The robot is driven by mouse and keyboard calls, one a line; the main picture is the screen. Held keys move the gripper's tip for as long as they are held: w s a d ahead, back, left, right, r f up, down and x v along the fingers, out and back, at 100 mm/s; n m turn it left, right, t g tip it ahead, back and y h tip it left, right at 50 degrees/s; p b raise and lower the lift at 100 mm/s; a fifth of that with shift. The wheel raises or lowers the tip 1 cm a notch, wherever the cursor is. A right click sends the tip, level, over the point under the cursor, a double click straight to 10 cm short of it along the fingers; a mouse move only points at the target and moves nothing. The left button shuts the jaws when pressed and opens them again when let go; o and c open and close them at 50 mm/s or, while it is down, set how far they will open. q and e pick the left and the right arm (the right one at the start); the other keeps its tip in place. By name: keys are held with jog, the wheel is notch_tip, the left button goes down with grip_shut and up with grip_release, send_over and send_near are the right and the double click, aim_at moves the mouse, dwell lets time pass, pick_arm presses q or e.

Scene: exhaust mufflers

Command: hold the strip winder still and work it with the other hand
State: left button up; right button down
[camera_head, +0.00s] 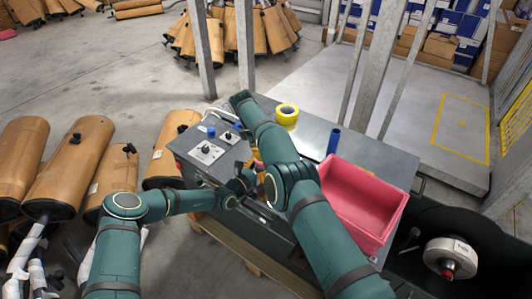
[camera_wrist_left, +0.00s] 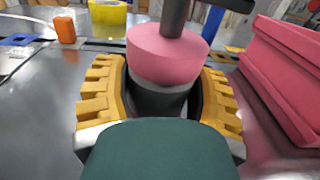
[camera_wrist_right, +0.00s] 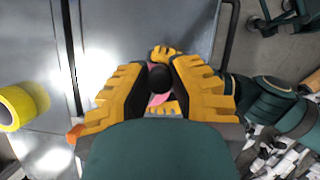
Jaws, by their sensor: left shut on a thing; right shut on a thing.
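The strip winder has a pink round body (camera_wrist_left: 168,55) on a dark grey base, with a dark upright shaft and crank bar on top. My left gripper (camera_wrist_left: 160,85) is shut around the grey base, one yellow finger on each side. In the right wrist view my right gripper (camera_wrist_right: 160,76) is shut from above on the winder's dark handle (camera_wrist_right: 160,80). Pink shows beneath it, with yellow fingers of my left gripper close by. In the head view my right arm hides most of the winder and both gripper tips.
The grey workbench (camera_head: 310,130) bears a yellow roll (camera_head: 287,115), a blue cylinder (camera_head: 334,141) and a panel with knobs (camera_head: 207,151). A pink bin (camera_head: 395,215) stands right of the winder. A small orange cylinder (camera_wrist_left: 65,30) is at left. Mufflers (camera_head: 80,160) lie on the floor.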

jog(key=shift+f, duration=0.1)
jog(key=c, duration=0.8)
grip_release()
jog(key=shift+w+d+n, duration=0.1)
jog(key=shift+n, duration=0.2)
jog(key=w+n+t+y, duration=0.2)
jog(key=w+n+t, duration=0.1)
jog(key=n, duration=0.9)
jog(key=w+n+t+y, duration=0.2)
jog(key=n+t+y, duration=0.1)
jog(key=n, duration=0.9)
jog(key=v, duration=1.2)
jog(key=shift+n, duration=0.3)
